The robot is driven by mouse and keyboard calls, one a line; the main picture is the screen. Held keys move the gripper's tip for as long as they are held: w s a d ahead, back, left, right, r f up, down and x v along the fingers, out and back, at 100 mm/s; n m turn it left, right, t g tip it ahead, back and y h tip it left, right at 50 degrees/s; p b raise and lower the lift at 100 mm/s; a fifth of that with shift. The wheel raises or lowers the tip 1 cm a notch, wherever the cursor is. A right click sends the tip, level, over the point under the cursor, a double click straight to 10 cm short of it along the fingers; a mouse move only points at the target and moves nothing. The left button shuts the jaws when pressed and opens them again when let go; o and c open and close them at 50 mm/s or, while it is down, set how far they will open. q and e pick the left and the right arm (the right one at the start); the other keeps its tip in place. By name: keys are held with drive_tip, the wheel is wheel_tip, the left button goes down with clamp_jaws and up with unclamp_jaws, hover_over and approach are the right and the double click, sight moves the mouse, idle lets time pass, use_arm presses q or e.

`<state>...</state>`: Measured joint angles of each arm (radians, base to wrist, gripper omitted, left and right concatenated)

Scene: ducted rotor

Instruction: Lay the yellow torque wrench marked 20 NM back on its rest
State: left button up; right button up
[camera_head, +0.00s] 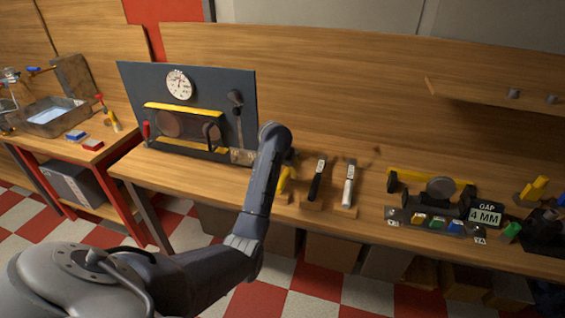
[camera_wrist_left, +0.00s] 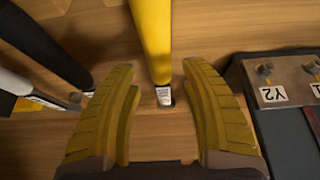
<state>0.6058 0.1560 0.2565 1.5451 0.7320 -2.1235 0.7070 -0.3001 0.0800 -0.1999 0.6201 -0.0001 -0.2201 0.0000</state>
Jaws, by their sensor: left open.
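The yellow torque wrench (camera_head: 284,178) is on the bench at the middle, partly hidden by my left forearm. In the left wrist view its yellow handle (camera_wrist_left: 151,38) runs down from the top edge to a dark end with a small white label, too small to read. My left gripper (camera_wrist_left: 160,68) is open, one finger on each side of the wrench, with gaps to both. In the head view this gripper is mostly hidden behind my arm. A wooden rest (camera_head: 281,198) shows partly by the yellow wrench; I cannot tell whether the wrench bears on it. My right gripper is not seen.
A black-handled wrench (camera_head: 316,181) and a white-handled one (camera_head: 348,186) lie just right. A dark panel with a dial (camera_head: 238,92) stands left. A fixture with a "GAP 4 MM" sign (camera_head: 485,215) is further right.

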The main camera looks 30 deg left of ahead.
use_arm(q)
drive_tip(key=v, duration=0.8)
drive_tip(key=shift+s+d+r, duration=0.1)
drive_tip(key=shift+r, duration=0.3)
drive_tip(key=shift+s+r, duration=0.2)
